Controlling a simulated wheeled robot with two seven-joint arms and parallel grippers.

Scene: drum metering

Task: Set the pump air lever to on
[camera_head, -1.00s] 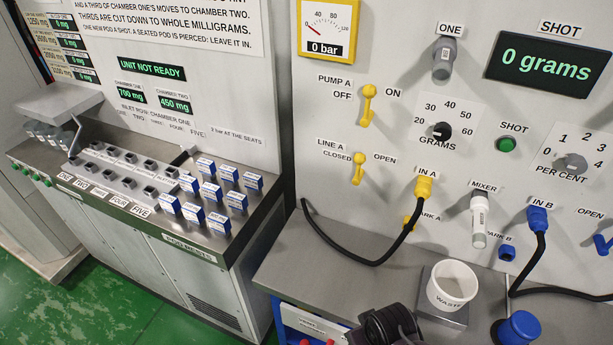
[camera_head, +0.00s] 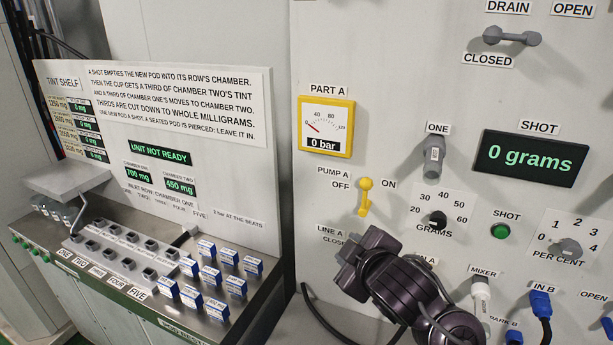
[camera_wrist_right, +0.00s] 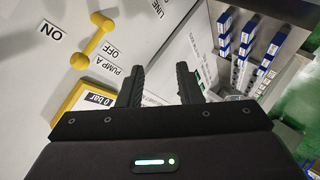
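The yellow lever (camera_head: 364,197) labelled PUMP A sits on the wall panel between the words OFF and ON. It stands nearly upright in the head view, and which setting it is at I cannot tell. The same lever (camera_wrist_right: 94,42) shows at the upper left of the right wrist view, beside the gripper and clear of the fingers. My right gripper (camera_wrist_right: 159,85) is open, with two dark fingers apart and nothing between them. In the head view my right arm is just below the lever, over the LINE A area. My left gripper is not in view.
A yellow-framed gauge (camera_head: 325,126) reading 0 bar is above the lever. The grey ONE lever (camera_head: 433,160) and black GRAMS knob (camera_head: 437,220) are to its right. A pod bench (camera_head: 150,270) with blue-and-white pods stands left. The LINE A lever is hidden behind my arm.

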